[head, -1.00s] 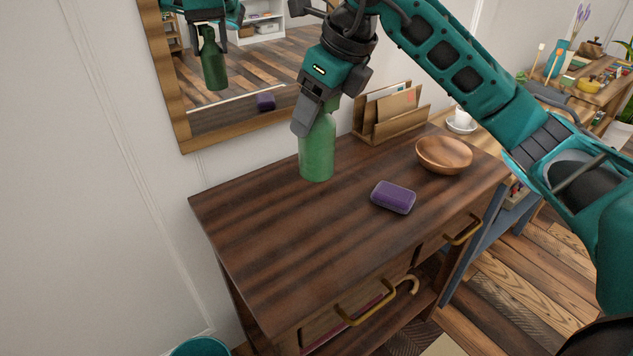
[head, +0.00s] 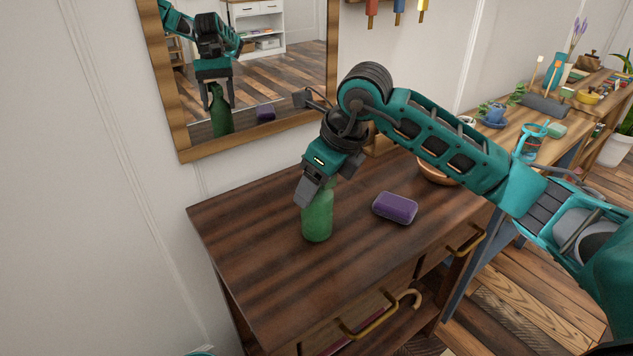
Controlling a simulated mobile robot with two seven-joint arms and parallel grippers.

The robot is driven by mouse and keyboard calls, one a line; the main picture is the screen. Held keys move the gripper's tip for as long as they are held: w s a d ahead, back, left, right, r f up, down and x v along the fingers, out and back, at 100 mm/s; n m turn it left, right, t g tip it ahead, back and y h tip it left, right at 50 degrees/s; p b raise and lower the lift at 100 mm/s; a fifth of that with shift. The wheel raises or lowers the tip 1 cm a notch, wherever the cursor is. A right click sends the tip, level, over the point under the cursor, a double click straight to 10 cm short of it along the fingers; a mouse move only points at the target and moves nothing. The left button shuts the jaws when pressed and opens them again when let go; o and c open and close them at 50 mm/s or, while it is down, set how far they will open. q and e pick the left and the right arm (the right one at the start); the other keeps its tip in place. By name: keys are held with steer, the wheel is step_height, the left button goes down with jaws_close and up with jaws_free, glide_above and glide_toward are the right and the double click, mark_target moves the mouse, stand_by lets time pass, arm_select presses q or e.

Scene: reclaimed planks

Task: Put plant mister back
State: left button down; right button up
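The plant mister (head: 318,217) is a green bottle, upright at the middle of the dark wooden dresser top (head: 250,230). Its head is hidden behind the fingers of my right gripper (head: 309,190), which comes down on it from above. The mirror (head: 184,139) shows the fingers on both sides of the mister's head, so the gripper is shut on it. The mister's base appears at the dresser top; whether it rests there fully I cannot tell.
A purple soap-like block (head: 395,207) lies just right of the mister. The letter holder is mostly hidden behind my arm. The dresser's left and front top is clear.

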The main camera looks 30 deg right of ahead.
steer(key=shift+f, duration=0.2)
steer(key=o, duration=1.6)
steer(key=shift+r, duration=0.1)
steer(key=shift+r, duration=0.25)
arm_select(q)
steer(key=shift+s+a+r+p, duration=0.1)
steer(key=shift+s+a+p, duration=0.25)
steer(key=shift+p, duration=0.4)
arm_select(e)
steer(key=v, duration=1.1)
steer(key=shift+s+d+r, duration=0.1)
steer(key=shift+s+r, duration=0.05)
steer(key=shift+r, duration=0.25)
